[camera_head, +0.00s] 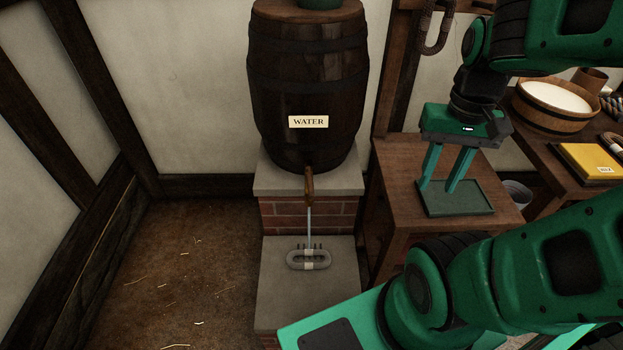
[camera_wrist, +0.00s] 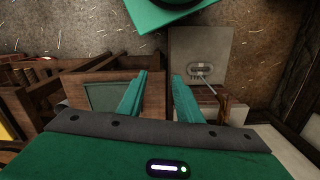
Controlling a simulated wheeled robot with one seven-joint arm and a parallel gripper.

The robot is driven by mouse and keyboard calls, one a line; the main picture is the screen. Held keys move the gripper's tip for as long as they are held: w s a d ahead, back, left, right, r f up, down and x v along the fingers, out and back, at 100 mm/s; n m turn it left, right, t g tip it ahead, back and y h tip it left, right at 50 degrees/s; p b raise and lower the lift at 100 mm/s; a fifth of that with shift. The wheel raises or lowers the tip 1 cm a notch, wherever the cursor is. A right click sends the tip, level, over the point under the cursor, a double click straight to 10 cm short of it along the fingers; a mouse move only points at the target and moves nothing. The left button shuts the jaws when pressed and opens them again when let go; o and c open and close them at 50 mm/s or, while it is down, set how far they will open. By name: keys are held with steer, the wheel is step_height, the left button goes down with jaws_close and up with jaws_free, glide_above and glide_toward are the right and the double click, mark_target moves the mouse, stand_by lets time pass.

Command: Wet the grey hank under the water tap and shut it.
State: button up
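The grey hank (camera_head: 297,262), an oval loop with a pale band, lies on a low stone slab (camera_head: 310,295), against a row of small pegs. The wooden water tap (camera_head: 309,182) is on the dark barrel (camera_head: 310,85) labelled WATER. A thin stream (camera_head: 309,222) runs from the tap down onto the hank, so the tap is open. The wrist view also shows the hank (camera_wrist: 201,69) and the tap (camera_wrist: 222,103). My gripper (camera_head: 434,188) is open and empty, over the green tray (camera_head: 475,207), to the right of the tap and hank.
The tray is empty and sits on a wooden stand (camera_head: 395,165) beside the barrel. At the right, a table holds a wooden tub (camera_head: 545,125) with white contents and a yellow book (camera_head: 585,160). A dark hank (camera_head: 437,30) hangs above.

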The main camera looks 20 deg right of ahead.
steer(key=n, duration=0.3)
glide_above(311, 187)
step_height(311, 187, down, 8)
step_height(311, 187, down, 10)
steer(key=shift+f, duration=0.15)
steer(key=shift+c, duration=0.3)
